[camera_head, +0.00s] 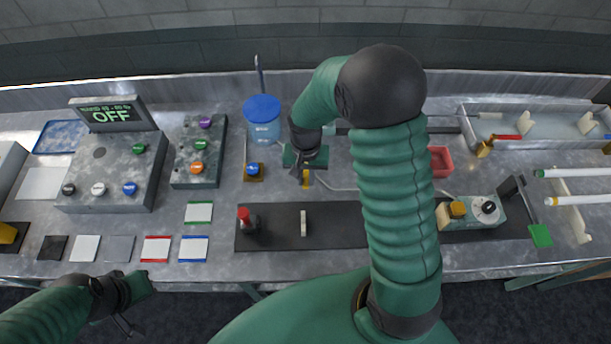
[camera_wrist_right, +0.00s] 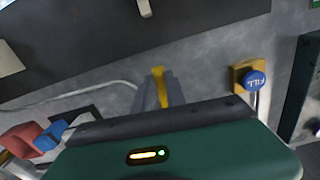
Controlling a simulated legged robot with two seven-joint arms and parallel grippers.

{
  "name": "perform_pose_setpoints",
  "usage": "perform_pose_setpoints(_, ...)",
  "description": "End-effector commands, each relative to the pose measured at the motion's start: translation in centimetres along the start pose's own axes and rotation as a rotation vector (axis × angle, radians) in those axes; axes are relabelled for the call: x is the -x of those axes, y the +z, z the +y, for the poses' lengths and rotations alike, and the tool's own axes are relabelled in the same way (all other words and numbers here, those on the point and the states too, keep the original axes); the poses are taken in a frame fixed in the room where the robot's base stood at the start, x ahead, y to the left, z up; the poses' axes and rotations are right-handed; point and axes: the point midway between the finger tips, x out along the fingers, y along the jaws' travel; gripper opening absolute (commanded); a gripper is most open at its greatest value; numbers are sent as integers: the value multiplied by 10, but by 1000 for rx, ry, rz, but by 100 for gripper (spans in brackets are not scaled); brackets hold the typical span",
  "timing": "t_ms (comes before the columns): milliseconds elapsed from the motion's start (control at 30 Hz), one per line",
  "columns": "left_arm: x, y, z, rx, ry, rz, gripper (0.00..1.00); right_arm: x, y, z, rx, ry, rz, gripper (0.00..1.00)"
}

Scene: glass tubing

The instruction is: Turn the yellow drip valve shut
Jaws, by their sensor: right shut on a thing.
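The yellow drip valve (camera_head: 306,181) is a small yellow lever at the middle of the bench, below my right gripper (camera_head: 306,172). In the right wrist view, the yellow lever (camera_wrist_right: 160,88) sits between the two grey fingers of my right gripper (camera_wrist_right: 161,92), which is shut on it. The lower part of the valve is hidden by the gripper. My left gripper (camera_head: 125,318) is low at the left, off the bench's front edge and away from the valve. Its fingers are too dark and small to read.
A blue-lidded container (camera_head: 263,130) and a blue FILL button (camera_head: 252,170) stand just left of the valve. A dark mat (camera_head: 275,235) with a red-topped item (camera_head: 244,216) lies in front. A red tray (camera_head: 440,161) is to the right. A thin tube (camera_head: 340,188) runs right from the valve.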

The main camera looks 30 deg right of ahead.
Motion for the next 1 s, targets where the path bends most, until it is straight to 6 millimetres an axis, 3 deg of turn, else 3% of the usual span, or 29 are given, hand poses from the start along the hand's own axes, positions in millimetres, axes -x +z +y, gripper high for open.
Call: perform_pose_setpoints(1000,4,-1,0,0,0,0,0,3,-1,-4,-44,-1,3,0)
